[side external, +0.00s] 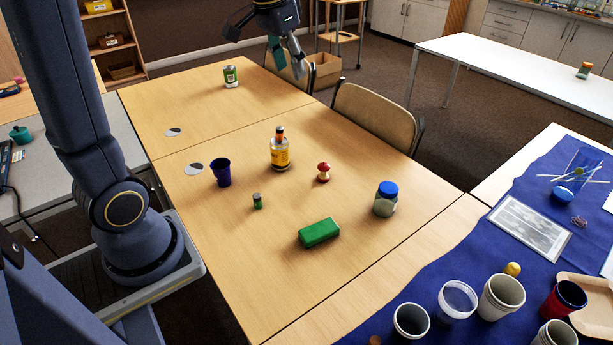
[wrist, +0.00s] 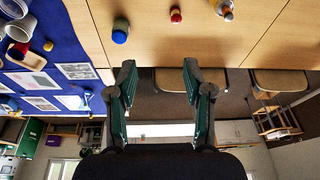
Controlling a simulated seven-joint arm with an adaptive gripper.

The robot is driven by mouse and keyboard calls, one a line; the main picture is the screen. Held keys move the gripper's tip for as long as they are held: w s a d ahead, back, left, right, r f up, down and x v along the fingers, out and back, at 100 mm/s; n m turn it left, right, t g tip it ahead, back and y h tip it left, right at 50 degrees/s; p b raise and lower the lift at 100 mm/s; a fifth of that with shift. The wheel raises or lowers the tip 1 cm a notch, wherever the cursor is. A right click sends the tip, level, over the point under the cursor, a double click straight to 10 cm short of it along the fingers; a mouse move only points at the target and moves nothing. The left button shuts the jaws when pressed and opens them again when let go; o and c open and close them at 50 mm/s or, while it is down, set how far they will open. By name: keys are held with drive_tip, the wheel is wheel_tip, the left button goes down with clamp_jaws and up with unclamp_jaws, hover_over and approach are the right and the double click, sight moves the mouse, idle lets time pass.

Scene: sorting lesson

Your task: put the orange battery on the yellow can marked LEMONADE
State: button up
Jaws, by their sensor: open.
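My gripper (side external: 286,60) is open and empty, high over the far edge of the table in the side view. Its two fingers stand apart in the wrist view (wrist: 158,68), with nothing between them. I see no clearly orange battery and no yellow can marked LEMONADE. A small green cylinder with a dark top (side external: 257,201), perhaps a battery, stands mid-table, far from my gripper.
A chair (side external: 377,115) is against the table. Cups crowd the blue cloth (side external: 440,267).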

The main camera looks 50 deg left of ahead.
drive_tip(key=s+d+f+t, duration=0.1)
drive_tip(key=s+d, duration=0.4)
drive_tip(key=s, duration=0.3)
drive_tip(key=s+d+f+m+t, duration=0.1)
drive_tip(key=s+d+f, duration=0.1)
drive_tip(key=s+d, duration=0.3)
drive_tip(key=s, duration=0.4)
drive_tip(key=shift+h, duration=0.3)
